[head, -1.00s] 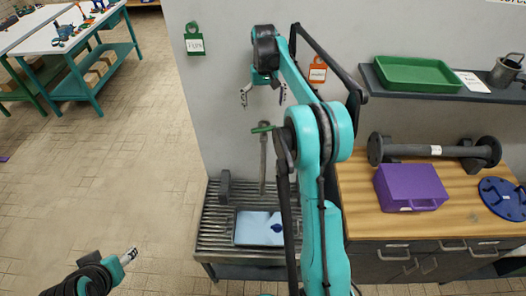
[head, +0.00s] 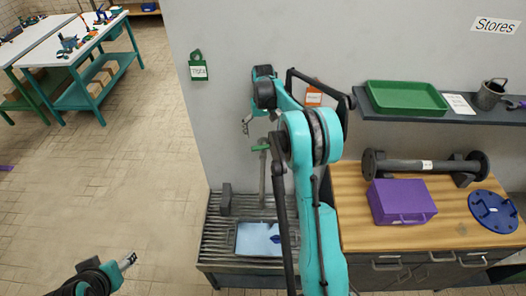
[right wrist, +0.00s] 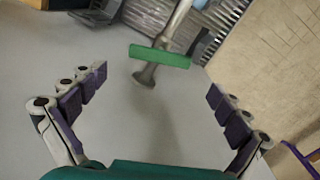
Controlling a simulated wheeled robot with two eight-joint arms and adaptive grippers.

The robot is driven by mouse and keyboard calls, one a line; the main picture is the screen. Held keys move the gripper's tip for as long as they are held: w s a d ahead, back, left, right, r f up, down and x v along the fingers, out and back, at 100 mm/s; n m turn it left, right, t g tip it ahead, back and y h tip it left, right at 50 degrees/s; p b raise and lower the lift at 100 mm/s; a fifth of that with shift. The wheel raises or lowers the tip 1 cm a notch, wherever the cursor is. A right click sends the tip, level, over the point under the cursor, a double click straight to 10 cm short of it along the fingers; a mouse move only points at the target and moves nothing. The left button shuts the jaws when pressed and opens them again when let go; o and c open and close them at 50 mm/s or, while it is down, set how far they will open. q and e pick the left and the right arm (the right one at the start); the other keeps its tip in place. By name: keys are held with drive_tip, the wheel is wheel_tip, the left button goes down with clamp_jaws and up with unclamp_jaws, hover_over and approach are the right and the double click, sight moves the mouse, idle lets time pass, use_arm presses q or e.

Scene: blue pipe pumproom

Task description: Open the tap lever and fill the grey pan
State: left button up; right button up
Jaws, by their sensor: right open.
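The tap has a green lever (head: 262,148) on a grey pipe that hangs down by the wall. In the right wrist view the lever (right wrist: 160,56) lies crosswise ahead of the fingers, beyond their tips. My right gripper (head: 260,122) is open and empty, just above the lever in the head view and not touching it. A shallow pan with a light blue inside (head: 254,236) sits on the slatted metal stand below the tap. A dark blue spot shows in it, and my right arm hides its right side. My left gripper (head: 128,261) is low at left, its jaws unclear.
The slatted stand (head: 216,243) carries a dark grey block (head: 226,199). At right, a wooden bench holds a purple case (head: 402,202), a grey flanged pipe (head: 425,166) and a blue disc (head: 492,210). A green tray (head: 406,98) lies on a shelf.

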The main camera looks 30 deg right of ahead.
sight(263, 146)
drive_tip(key=shift+s+f, duration=0.1)
drive_tip(key=shift+f, duration=0.1)
use_arm(q)
drive_tip(key=shift+r+b, duration=0.1)
drive_tip(key=shift+b, duration=0.2)
use_arm(e)
wheel_tip(263, 146, down, 8)
drive_tip(key=shift+f, duration=0.1)
